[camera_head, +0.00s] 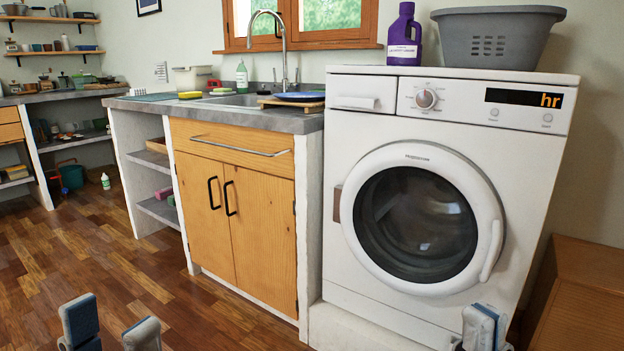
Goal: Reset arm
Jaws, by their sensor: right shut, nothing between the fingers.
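My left gripper (112,325) shows at the bottom left edge of the head view. Its two fingers stand apart with nothing between them, above the wooden floor. My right gripper (484,326) shows at the bottom right, in front of the lower right part of the washing machine (345,240). Its fingers are together and hold nothing. Both arms are below the frame and hidden.
The washing machine's round door (352,225) is closed. A grey basket (490,38) and a purple bottle (403,35) stand on top. Left of it is a sink counter (300,122) with wooden cabinet doors (245,245).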

